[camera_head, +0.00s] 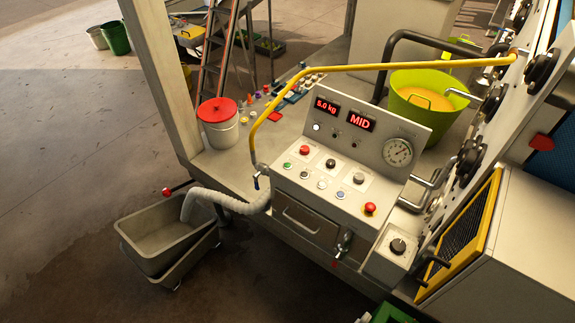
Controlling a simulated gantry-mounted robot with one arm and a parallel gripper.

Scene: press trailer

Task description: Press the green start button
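The green start button (288,164) is a small round button at the left edge of the sloped grey control panel (318,196). A red button (304,150) sits above and to the right of it, and a white button (305,173) sits to its right. The panel's upright back carries red displays reading "5.0 kg" (326,106) and "MID" (360,120). The green button is in plain sight and nothing covers it. My gripper is not in view.
A yellow pipe (390,67) arches over the panel's back and down its left side. A dark knob (330,163), a grey knob (358,178) and a red mushroom button (370,208) share the panel. A pressure gauge (398,152) stands at its right. Space in front is open.

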